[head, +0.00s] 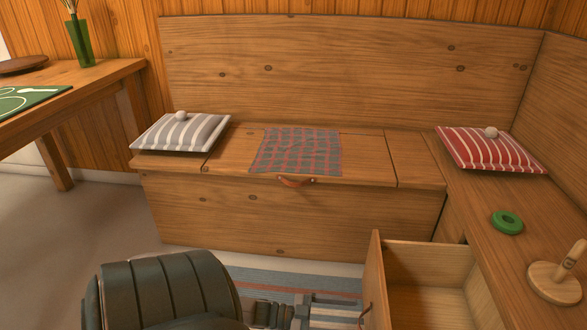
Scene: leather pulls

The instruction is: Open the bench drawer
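The bench drawer (430,262) stands pulled out from the right-hand bench at the lower right. Its inside shows and looks empty in the visible part. Its front panel (375,265) faces left, with a small leather pull (366,312) partly in view at the bottom edge. My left gripper (306,311) is at the bottom of the head view, left of the drawer front. A gap shows between it and the pull. Its fingers are small and cut off by the frame edge, so their opening is unclear. My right gripper is not in view.
The back bench has a lid with a leather pull (296,182), a checked cloth (297,152) and a grey striped cushion (182,132). A red striped cushion (490,149), green ring (507,222) and wooden peg stand (556,281) rest on the right bench. A table (100,72) stands left.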

